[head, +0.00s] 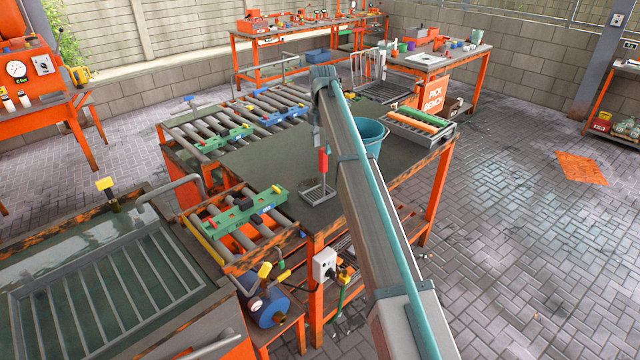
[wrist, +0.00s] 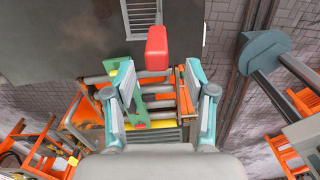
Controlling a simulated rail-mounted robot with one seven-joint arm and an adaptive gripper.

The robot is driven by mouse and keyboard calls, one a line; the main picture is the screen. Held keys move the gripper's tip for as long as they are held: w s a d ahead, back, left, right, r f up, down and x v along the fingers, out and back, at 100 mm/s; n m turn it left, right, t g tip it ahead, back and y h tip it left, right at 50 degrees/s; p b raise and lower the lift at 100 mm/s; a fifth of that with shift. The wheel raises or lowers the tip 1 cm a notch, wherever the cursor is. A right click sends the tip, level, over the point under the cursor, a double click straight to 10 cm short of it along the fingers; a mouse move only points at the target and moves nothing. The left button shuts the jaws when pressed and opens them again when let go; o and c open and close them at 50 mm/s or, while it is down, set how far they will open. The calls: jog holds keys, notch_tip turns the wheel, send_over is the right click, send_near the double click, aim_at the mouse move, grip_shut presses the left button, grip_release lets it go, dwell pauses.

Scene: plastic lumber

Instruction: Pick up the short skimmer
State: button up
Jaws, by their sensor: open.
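The short skimmer has a red upright handle (head: 323,162) and a grey slotted square head (head: 318,192). In the head view it is near the front of the dark work table, just left of my arm. In the wrist view its red handle (wrist: 157,47) shows ahead of my fingertips, with the slotted head (wrist: 140,18) partly visible at the top edge. My gripper (wrist: 159,78) is open and empty, its two fingers apart on either side of the handle's line. Whether the handle is between the fingertips or beyond them is hard to tell. The gripper is hard to make out in the head view.
A teal bucket (head: 371,138) stands on the table behind my arm. Bare tabletop (head: 262,165) lies left of the handle.

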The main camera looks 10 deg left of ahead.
aim_at(323, 161)
jog(key=shift+w+d+f+p, duration=0.15)
jog(key=shift+f+p, duration=0.55)
jog(key=shift+f, duration=1.2)
jog(key=shift+w+f+p, duration=0.15)
jog(key=shift+f+p, duration=0.55)
jog(key=shift+f, duration=1.15)
grip_shut()
jog(key=shift+r, duration=0.1)
